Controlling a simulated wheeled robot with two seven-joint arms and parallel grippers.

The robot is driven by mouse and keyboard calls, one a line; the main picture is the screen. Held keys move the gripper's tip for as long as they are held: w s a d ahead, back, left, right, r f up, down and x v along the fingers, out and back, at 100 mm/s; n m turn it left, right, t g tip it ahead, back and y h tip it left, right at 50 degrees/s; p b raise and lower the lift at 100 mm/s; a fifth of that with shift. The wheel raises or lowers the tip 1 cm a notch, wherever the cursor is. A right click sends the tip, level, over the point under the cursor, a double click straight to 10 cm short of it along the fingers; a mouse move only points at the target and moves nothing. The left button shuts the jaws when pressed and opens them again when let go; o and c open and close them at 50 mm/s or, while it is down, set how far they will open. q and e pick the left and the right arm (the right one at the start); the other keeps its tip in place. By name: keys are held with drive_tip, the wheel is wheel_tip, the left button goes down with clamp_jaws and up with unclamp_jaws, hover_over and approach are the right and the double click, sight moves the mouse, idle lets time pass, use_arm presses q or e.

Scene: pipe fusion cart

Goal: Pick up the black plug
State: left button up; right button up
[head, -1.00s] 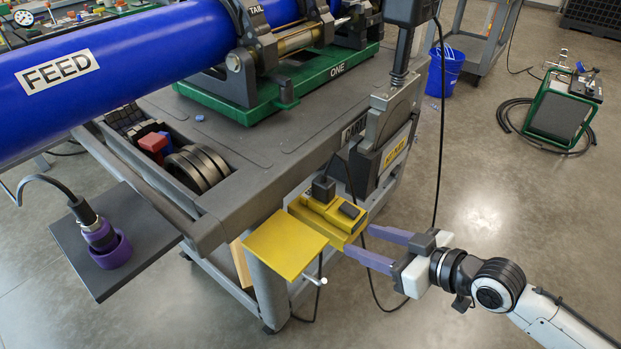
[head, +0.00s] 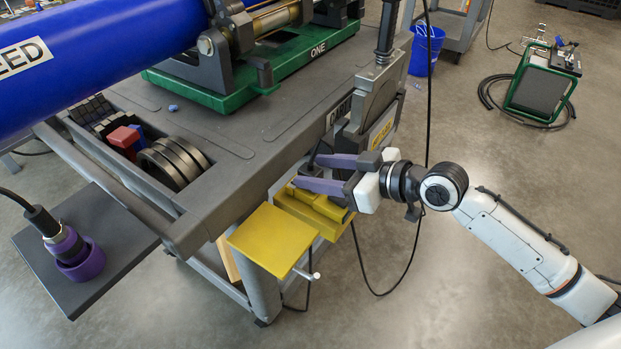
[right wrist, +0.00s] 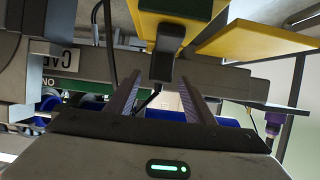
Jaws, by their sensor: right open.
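The black plug (right wrist: 162,67) shows in the right wrist view as a dark block with a thin cable, against the yellow box (right wrist: 200,10). It appears between the two fingers of my right gripper (right wrist: 155,88), with no clear contact. In the head view, my right gripper (head: 303,171) has its purple fingers apart over the yellow box (head: 312,212) on the cart's side. The fingers and gripper body mostly hide the plug there. My right gripper is open and holds nothing. My left gripper is not in view.
A yellow plate (head: 272,240) juts out beside the box. The grey cart (head: 225,150) carries a blue pipe (head: 120,60) and green base. A purple connector (head: 75,250) stands on a dark side shelf. A black cable (head: 398,275) hangs below the box.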

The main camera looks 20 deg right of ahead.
drive_tip(key=shift+x, duration=1.15)
drive_tip(key=c, duration=1.1)
